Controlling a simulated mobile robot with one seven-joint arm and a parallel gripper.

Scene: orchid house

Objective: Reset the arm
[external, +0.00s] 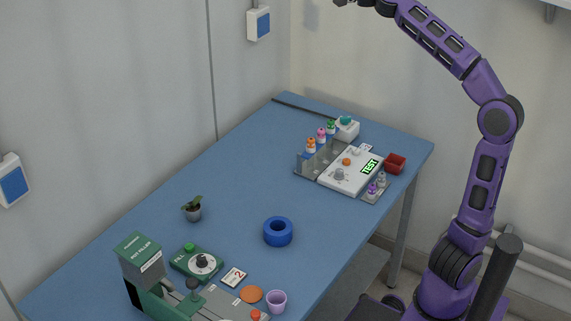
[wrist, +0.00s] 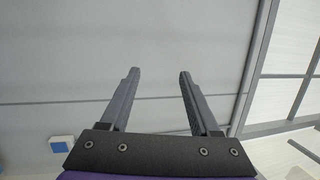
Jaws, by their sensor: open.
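My gripper (wrist: 160,75) is open and empty in the wrist view, its two grey fingers well apart. Behind them are a plain grey wall surface and a pale framed panel. In the external view my purple arm is raised high at the right, reaching up and left above the far end of the table. Only a small part of the gripper shows there, at the top edge of the picture, well clear of everything on the table.
The blue table (external: 225,200) carries a green pot filler (external: 141,258), a potted plant (external: 193,210), a blue ring (external: 278,232), a purple cup (external: 276,301), a white test device (external: 348,170), several small bottles and a red bin (external: 395,164). The table's middle is mostly clear.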

